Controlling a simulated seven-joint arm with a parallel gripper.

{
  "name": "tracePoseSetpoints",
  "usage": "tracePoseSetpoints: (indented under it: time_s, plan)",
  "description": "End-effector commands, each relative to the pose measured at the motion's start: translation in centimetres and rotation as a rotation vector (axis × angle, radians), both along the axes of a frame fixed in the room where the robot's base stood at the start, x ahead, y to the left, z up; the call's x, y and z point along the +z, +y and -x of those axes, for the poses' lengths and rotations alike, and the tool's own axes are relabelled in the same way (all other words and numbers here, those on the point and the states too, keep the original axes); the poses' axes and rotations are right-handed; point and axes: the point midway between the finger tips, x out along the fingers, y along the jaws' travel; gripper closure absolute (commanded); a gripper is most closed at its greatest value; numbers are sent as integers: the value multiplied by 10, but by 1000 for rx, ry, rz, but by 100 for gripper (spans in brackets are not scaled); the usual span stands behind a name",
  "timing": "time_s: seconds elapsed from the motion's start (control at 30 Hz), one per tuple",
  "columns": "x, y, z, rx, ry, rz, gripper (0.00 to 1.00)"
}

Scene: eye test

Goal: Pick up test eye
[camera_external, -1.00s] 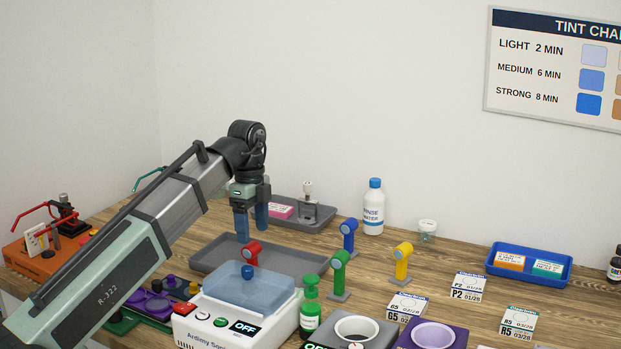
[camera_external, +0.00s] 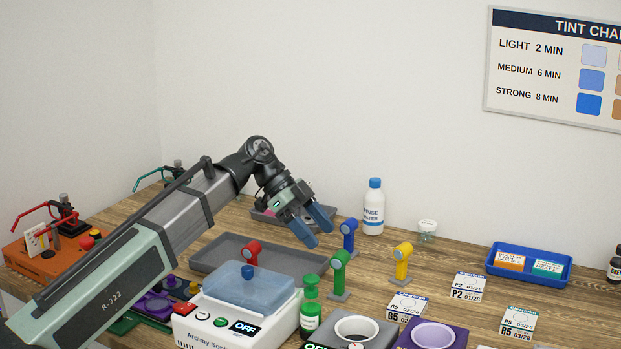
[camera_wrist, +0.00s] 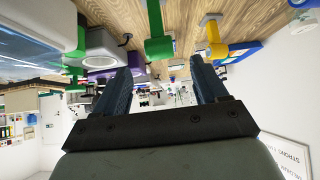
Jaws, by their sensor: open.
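Nothing in view is labelled as a test eye. Several small upright posts with round, eye-like heads stand on the bench: blue (camera_external: 349,233), green (camera_external: 340,265), yellow (camera_external: 402,262) and red (camera_external: 252,252). My gripper (camera_external: 318,238) is open and empty, tilted down to the right, in the air just left of the blue post in the picture. In the wrist view, the gripper (camera_wrist: 160,72) shows two spread fingers with nothing between them. The green post (camera_wrist: 158,45) and the yellow post (camera_wrist: 215,40) show beyond the fingers. The red post's lower part is hidden.
A grey tray (camera_external: 215,255) and a white box with a clear blue lid (camera_external: 250,285) lie near the red post. A green pump bottle (camera_external: 310,308) stands in front. A rinse bottle (camera_external: 373,208) stands behind. A blue tray (camera_external: 560,279) is at right.

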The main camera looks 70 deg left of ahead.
Motion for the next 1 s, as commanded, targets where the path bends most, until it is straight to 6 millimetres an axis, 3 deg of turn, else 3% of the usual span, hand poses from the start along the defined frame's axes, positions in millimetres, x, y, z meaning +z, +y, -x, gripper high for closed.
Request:
tracePoseSetpoints:
  time_s: [0.2, 0.57, 1.0]
  plan:
    - [-25, -17, -17, -1, 2, 0, 28]
    - [-38, -26, -27, -1, 1, -1, 28]
    - [-70, -50, -52, -1, 1, -1, 28]
